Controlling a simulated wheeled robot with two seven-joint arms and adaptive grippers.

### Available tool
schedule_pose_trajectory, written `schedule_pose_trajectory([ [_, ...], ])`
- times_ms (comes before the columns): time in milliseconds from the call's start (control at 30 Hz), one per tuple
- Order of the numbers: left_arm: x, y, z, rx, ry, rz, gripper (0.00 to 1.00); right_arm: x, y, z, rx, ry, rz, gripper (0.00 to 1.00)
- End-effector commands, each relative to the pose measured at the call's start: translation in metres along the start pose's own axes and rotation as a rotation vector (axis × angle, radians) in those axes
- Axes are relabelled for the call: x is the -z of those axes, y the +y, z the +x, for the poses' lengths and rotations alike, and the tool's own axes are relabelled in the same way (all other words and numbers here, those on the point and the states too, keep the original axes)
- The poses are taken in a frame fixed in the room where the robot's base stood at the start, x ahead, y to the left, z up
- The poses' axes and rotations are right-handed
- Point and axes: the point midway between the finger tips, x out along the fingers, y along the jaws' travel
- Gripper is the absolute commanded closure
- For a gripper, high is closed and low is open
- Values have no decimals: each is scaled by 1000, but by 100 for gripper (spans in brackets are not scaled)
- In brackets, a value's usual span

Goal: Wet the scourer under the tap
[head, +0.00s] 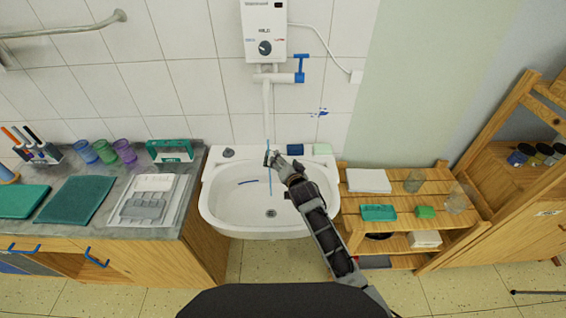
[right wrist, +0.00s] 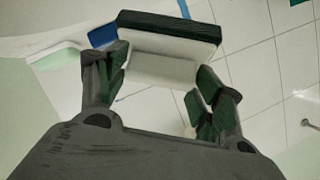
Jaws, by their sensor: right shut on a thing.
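The scourer (right wrist: 168,48), a pale sponge block with a dark green layer, sits between the two fingers of my right gripper (right wrist: 160,98) in the right wrist view. In the head view my right gripper (head: 273,160) is over the white sink (head: 225,205), below the tap (head: 267,100); the scourer is too small to make out there. A thin blue stream of water (head: 270,183) runs down at the gripper's tip into the basin. In the wrist view a blue streak (right wrist: 184,9) reaches the scourer's green side. My left gripper is not in view.
A dark blue block (head: 295,149) and a white-green item (head: 322,149) lie on the sink's back rim. A counter (head: 120,232) with cups, mats and a tray stands left. A wooden shelf (head: 408,202) with jars stands right. A water heater (head: 264,30) hangs above.

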Motion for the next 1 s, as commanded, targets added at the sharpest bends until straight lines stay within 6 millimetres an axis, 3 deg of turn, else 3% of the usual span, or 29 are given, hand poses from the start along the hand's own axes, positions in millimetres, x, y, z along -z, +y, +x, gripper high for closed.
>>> schedule_pose_trajectory([
  [1000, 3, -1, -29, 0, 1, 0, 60, 4, 21, -36, 0, 0, 1, 51],
])
